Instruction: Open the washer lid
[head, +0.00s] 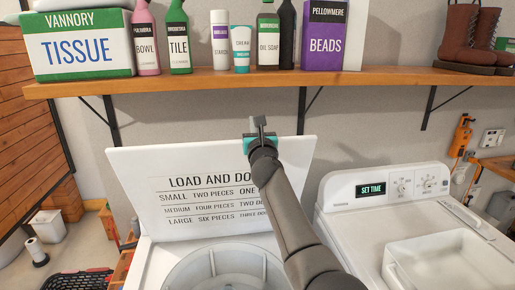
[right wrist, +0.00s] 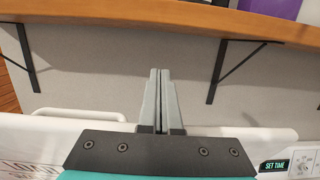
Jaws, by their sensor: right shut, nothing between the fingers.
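The white washer lid (head: 200,170) stands raised and tilted back towards the wall in the head view, its printed load chart facing me. The round washer opening (head: 222,272) shows below it. My right gripper (head: 258,124) is at the lid's top edge, just under the shelf, with my arm crossing in front of the lid. In the right wrist view its two fingers (right wrist: 159,90) are shut together with nothing between them, and parts of the white lid (right wrist: 75,114) show beyond the gripper. I cannot tell whether it touches the lid. My left gripper is not in view.
A wooden shelf (head: 215,82) with boxes and bottles runs just above the lid and gripper, held by black brackets (head: 301,110). A white machine with a control panel (head: 385,189) stands to the right. A black basket (head: 80,283) sits at lower left.

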